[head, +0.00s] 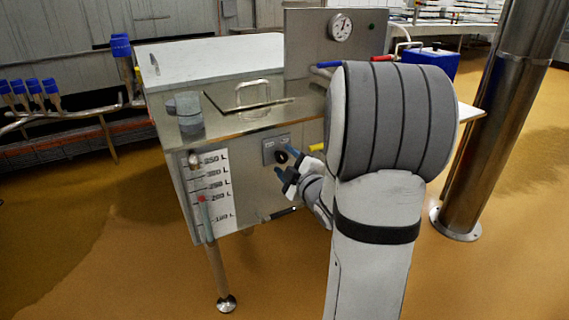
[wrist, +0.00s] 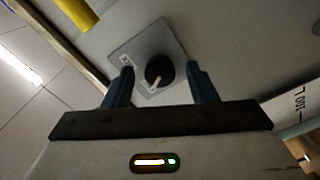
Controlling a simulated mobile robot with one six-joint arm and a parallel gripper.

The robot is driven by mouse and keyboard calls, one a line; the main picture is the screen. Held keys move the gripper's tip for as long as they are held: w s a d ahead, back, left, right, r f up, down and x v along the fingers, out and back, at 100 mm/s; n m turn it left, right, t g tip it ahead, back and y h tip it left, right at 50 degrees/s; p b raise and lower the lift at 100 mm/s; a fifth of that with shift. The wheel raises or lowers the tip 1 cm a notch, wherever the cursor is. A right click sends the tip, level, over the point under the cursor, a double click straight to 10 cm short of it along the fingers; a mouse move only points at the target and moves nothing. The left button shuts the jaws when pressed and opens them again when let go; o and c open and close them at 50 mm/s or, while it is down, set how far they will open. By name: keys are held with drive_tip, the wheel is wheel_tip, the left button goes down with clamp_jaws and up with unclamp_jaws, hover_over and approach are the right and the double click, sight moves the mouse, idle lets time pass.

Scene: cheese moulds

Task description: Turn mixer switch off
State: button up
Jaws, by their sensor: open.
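The mixer switch (head: 282,157) is a round black knob on a small grey plate on the front of the steel vat (head: 250,200). In the wrist view the black knob (wrist: 159,70) shows a pale pointer mark slanting toward the lower left, on its grey plate (wrist: 140,48). My gripper (head: 287,170) is at the vat's front, close to the knob. In the wrist view its two dark blue fingers stand apart with the knob between them (wrist: 160,78). The fingers look open, with a gap on each side of the knob. I cannot tell how far the fingertips are from the plate.
A level scale (head: 212,190) marked in litres is left of the switch. A yellow handle end (head: 317,147) lies just right of it. A dial gauge (head: 340,27) is on the upright panel above. A steel column (head: 508,120) stands at the right.

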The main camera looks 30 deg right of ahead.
drive_tip(key=s+b, duration=0.2)
drive_tip(key=s, duration=0.5)
drive_tip(key=shift+s+d, duration=0.15)
drive_tip(key=shift+s, duration=0.25)
idle(0.4)
